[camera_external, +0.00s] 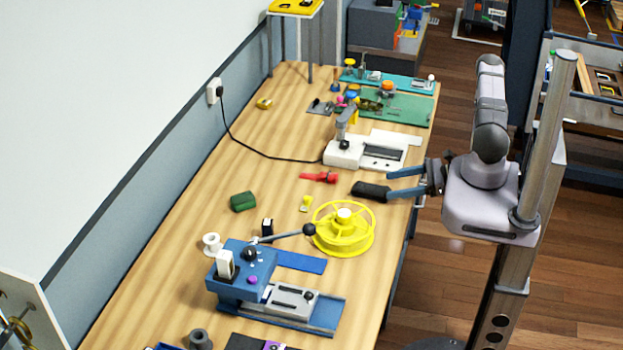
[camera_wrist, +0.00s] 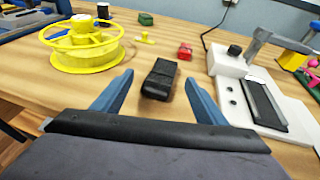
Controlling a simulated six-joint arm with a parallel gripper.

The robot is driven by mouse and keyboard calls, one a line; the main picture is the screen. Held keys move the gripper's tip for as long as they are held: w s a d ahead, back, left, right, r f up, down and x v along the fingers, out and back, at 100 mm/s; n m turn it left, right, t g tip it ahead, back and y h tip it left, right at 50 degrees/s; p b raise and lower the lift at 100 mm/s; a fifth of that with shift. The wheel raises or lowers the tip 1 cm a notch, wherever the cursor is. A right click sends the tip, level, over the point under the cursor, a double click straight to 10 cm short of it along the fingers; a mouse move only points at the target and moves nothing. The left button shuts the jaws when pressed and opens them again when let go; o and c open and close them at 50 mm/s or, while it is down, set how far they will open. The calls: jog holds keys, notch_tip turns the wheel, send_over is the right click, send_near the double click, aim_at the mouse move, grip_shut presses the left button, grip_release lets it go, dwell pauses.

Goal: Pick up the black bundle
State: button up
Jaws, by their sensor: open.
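The black bundle (camera_external: 370,190) lies on the wooden table near its right edge in the external view. In the wrist view the black bundle (camera_wrist: 160,79) lies ahead, between the two blue fingers and around their tip level. My gripper (camera_external: 388,184) is open, with its fingers pointing left over the table edge. In the wrist view my gripper (camera_wrist: 158,88) shows its fingers spread wide on either side of the bundle. I cannot tell whether either finger touches it.
A yellow spool (camera_external: 344,230) stands in front of the bundle. A white device (camera_external: 342,153) with a lever stands behind it. A red bundle (camera_external: 319,177), a green block (camera_external: 243,201) and a blue machine (camera_external: 243,272) are further left.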

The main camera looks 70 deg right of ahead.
aim_at(374, 188)
jog(key=shift+p+x, duration=0.9)
jog(key=shift+x, duration=0.5)
jog(key=shift+d+p+x, duration=0.2)
jog(key=shift+p+x, duration=0.1)
jog(key=shift+x, duration=0.8)
jog(key=shift+f, duration=0.15)
jog(key=c, duration=1.3)
